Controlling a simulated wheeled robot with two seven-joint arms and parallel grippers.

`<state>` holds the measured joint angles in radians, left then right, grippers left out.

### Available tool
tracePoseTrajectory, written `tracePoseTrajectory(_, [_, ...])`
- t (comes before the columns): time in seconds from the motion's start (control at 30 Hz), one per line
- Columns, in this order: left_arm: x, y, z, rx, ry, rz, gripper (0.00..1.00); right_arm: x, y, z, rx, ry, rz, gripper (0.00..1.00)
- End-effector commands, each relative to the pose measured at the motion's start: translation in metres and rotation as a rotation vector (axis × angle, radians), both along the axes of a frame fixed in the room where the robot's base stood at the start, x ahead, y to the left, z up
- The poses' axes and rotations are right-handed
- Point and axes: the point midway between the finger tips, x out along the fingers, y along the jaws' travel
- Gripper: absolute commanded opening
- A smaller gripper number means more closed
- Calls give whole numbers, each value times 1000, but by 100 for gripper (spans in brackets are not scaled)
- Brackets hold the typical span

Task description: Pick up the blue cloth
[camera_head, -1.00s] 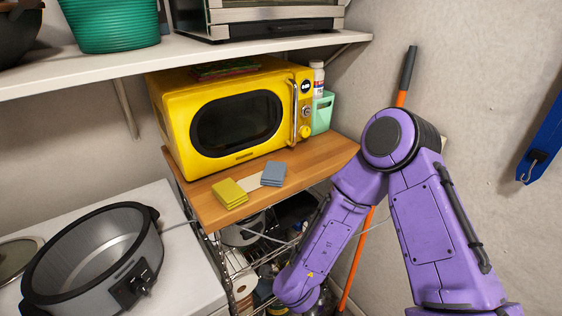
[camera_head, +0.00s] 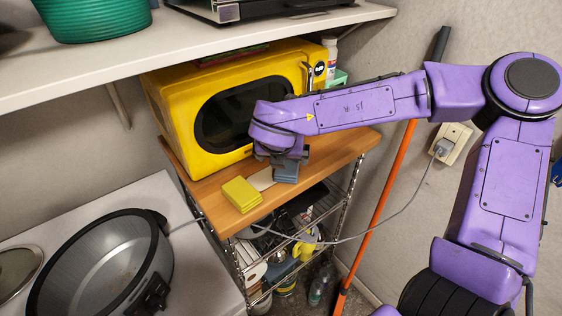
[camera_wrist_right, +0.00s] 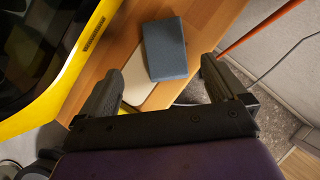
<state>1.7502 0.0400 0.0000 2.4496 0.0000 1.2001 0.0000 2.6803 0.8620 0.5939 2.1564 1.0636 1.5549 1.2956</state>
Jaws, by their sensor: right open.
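The blue cloth (camera_head: 286,174) is a small folded pad on the wooden shelf top (camera_head: 340,150), in front of the yellow microwave (camera_head: 215,115). In the right wrist view the blue cloth (camera_wrist_right: 164,50) lies ahead of and between the two fingers. My right gripper (camera_wrist_right: 158,82) is open and empty, with its fingers apart. In the head view my right gripper (camera_head: 288,162) is over the blue cloth and hides part of it. My left gripper is not in view.
A folded yellow cloth (camera_head: 241,194) lies left of the blue one, with a pale flat piece (camera_head: 261,179) between them. A grey slow cooker (camera_head: 105,270) stands at lower left. A white shelf (camera_head: 200,60) runs above. An orange pole (camera_head: 378,215) leans at right.

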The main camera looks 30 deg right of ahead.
Motion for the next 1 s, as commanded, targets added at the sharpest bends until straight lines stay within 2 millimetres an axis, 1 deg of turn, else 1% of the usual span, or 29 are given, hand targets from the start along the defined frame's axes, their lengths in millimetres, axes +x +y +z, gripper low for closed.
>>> tracePoseTrajectory(0.03, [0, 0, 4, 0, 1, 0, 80, 3, -3, -5, 1, 3, -1, 98])
tracePoseTrajectory(0.17, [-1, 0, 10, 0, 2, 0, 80, 11, -9, -17, -1, 5, -1, 98])
tracePoseTrajectory(0.3, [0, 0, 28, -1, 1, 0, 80, 20, -19, -36, -2, 8, 0, 98])
tracePoseTrajectory(0.43, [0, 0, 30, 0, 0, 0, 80, 28, -24, -56, -3, 5, 3, 98])
tracePoseTrajectory(0.53, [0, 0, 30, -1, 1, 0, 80, 30, -25, -60, -1, 2, 3, 98])
tracePoseTrajectory(0.67, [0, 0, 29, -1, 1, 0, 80, 30, -25, -61, -1, 1, 4, 98])
tracePoseTrajectory(0.7, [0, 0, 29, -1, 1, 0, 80, 30, -25, -61, -1, 1, 4, 92])
tracePoseTrajectory(0.77, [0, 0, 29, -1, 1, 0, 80, 30, -25, -61, -2, 2, 4, 72])
tracePoseTrajectory(0.8, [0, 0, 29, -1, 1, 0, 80, 30, -25, -60, -2, 2, 4, 59])
tracePoseTrajectory(0.87, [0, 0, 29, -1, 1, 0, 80, 30, -25, -60, -2, 2, 4, 39])
tracePoseTrajectory(0.93, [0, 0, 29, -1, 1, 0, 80, 30, -25, -60, -2, 2, 4, 38])
tracePoseTrajectory(0.97, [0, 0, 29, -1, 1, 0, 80, 30, -25, -61, -2, 2, 4, 33])
tracePoseTrajectory(1.0, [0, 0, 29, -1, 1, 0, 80, 30, -25, -61, -2, 2, 4, 33])
